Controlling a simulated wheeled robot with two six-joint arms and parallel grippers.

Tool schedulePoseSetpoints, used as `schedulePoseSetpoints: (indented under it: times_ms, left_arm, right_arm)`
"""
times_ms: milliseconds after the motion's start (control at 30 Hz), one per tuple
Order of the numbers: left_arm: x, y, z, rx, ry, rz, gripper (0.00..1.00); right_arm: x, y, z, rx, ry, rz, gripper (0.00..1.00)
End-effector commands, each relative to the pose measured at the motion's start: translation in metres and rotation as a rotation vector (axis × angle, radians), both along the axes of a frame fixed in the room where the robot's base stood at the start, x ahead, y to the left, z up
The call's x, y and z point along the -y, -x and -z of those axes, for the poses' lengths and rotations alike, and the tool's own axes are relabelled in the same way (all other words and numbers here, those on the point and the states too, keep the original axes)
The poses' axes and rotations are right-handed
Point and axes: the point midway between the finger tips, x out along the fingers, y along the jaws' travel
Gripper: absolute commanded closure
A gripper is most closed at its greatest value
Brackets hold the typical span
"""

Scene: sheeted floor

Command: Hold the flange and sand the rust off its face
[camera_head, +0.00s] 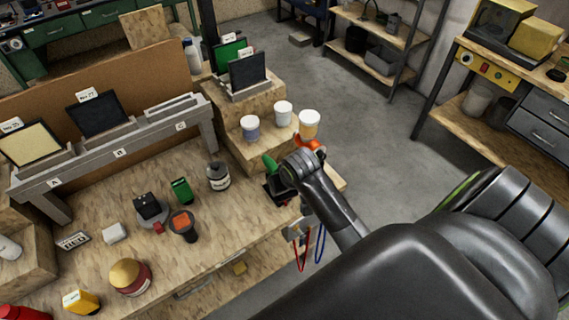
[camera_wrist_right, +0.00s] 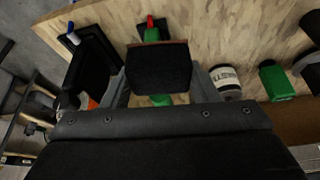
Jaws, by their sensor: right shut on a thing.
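My right gripper (camera_head: 283,182) is over the right end of the workbench, its arm coming in from the right. In the right wrist view the fingers (camera_wrist_right: 158,88) are shut on a dark block (camera_wrist_right: 158,68) with a brown edge. A green piece with a red tip (camera_wrist_right: 151,32) shows beyond the block; I cannot tell whether it is joined to it. A dark round piece with an orange face (camera_head: 183,222) stands on the bench left of the gripper; I cannot tell whether it is the flange. My left gripper is not in view.
A black tray (camera_wrist_right: 88,62) lies beside the gripper. A labelled pot (camera_head: 218,177), a green box (camera_head: 181,190) and a red-and-gold dome (camera_head: 130,277) stand on the bench. White-lidded jars (camera_head: 283,114) stand on a wooden step (camera_head: 240,110). Red and blue loops hang at the front edge.

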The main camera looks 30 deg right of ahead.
Motion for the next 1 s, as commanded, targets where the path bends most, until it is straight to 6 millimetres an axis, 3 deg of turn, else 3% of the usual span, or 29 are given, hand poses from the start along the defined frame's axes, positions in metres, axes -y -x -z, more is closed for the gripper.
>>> schedulePoseSetpoints:
  times_ms: [267, 667, 1000]
  left_arm:
    - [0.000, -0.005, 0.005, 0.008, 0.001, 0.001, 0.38]
    - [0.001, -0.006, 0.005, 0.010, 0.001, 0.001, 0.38]
    - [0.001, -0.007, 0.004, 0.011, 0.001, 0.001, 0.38]
  right_arm:
    - [-0.027, -0.022, 0.003, 0.001, -0.002, -0.204, 0.64]
    - [-0.113, -0.067, 0.000, 0.003, 0.000, -0.893, 0.64]
    - [-0.196, -0.089, -0.023, 0.003, 0.003, -1.550, 0.64]
